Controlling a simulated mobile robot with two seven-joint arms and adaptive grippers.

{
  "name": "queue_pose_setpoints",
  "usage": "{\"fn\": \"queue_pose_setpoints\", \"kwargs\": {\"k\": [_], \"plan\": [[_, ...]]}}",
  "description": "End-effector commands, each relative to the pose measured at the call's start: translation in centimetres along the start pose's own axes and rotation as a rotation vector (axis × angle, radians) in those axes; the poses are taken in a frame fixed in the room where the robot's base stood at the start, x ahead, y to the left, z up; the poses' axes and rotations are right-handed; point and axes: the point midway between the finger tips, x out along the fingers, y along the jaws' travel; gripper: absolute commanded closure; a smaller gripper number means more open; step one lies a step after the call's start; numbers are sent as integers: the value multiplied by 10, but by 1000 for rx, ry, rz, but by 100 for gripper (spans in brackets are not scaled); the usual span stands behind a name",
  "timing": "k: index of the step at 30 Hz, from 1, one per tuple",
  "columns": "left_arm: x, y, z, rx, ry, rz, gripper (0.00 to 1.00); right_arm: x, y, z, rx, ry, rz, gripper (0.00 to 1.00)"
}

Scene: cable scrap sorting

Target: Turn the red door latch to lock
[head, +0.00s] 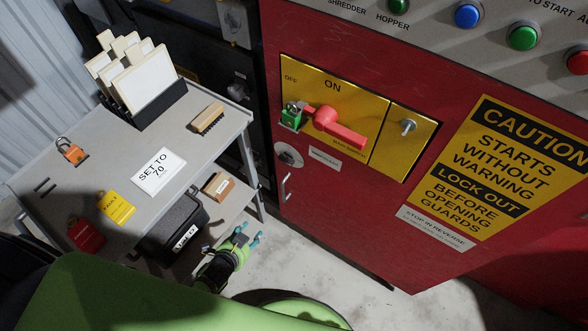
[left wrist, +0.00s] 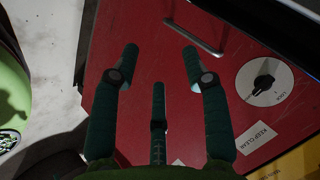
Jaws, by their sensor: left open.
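The red door (head: 330,210) has a round light-grey latch disc (head: 288,154) at its left edge, above the door's bar handle. In the left wrist view the latch disc (left wrist: 248,75) is at the right, with a dark knob at its centre and the word LOCK near its rim; I cannot tell the knob's exact setting. My left gripper (head: 248,235) is low, below and left of the latch, beside the cart. Its teal fingers are spread and empty; in the left wrist view the gripper (left wrist: 160,58) shows against the red door, apart from the latch. My right gripper is not in view.
A yellow panel (head: 375,112) holds a red switch handle (head: 338,128) with a green padlock (head: 291,118) at its left. A door bar handle (head: 286,187) is below the latch. A grey cart (head: 115,165) with tags, brush and padlock stands left. Floor before the door is clear.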

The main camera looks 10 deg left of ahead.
Motion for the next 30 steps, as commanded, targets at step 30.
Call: {"fn": "queue_pose_setpoints", "kwargs": {"k": [30], "plan": [[77, -124, -168, 831, 489, -572, 54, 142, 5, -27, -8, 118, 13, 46]]}}
